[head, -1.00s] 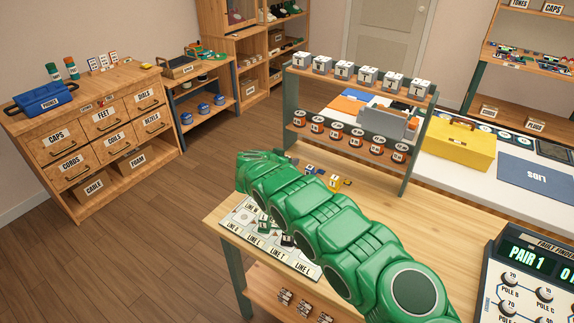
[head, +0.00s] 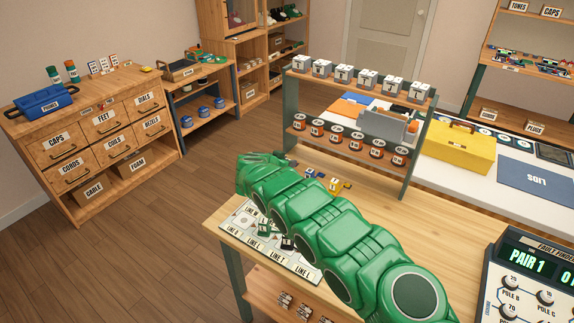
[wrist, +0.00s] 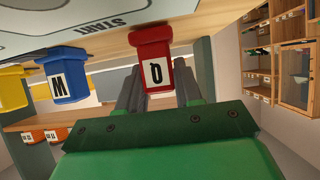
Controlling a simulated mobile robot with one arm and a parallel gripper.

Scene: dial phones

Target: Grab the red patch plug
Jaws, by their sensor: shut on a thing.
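The red patch plug (wrist: 153,65), with a dark letter on a white label, is between the two grey fingers of my gripper (wrist: 158,92) in the wrist view. The fingers are shut on it. I cannot tell whether its end still touches the table. A blue plug (wrist: 68,78) and a yellow plug (wrist: 13,90) stand beside it to the left. In the head view my green arm hides the red plug and the fingers; the blue plug (head: 310,172) and yellow plug (head: 335,184) show just beyond the arm.
The wooden workbench (head: 450,235) carries a line board (head: 300,267) with dark plugs, partly under my arm. A rack (head: 404,178) of white blocks and orange-and-black spools stands behind. A fault finder box (head: 530,262) sits at right.

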